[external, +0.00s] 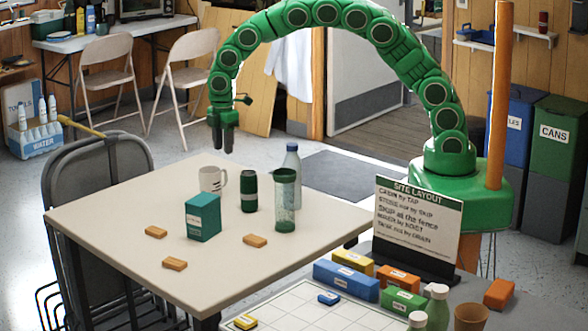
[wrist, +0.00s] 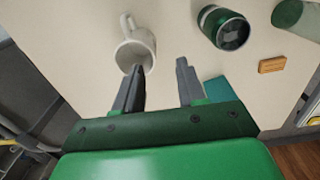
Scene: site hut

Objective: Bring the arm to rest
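My green arm arches from its base at the right over to the table (external: 110,215). My gripper (external: 222,150) hangs pointing down above the far side of the table, clear of everything on it. In the wrist view its two dark fingers (wrist: 160,80) stand apart with nothing between them. A white mug (external: 212,180) stands below; it also shows in the wrist view (wrist: 132,47), close beside the left finger in the picture.
On the table are a teal box (external: 203,217), a dark green can (external: 249,191), a green-tinted tumbler (external: 285,205), a bottle (external: 292,165) and orange-brown blocks (external: 175,264). A sign (external: 417,225), coloured blocks (external: 346,280) and a gridded board (external: 320,310) are at the front right.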

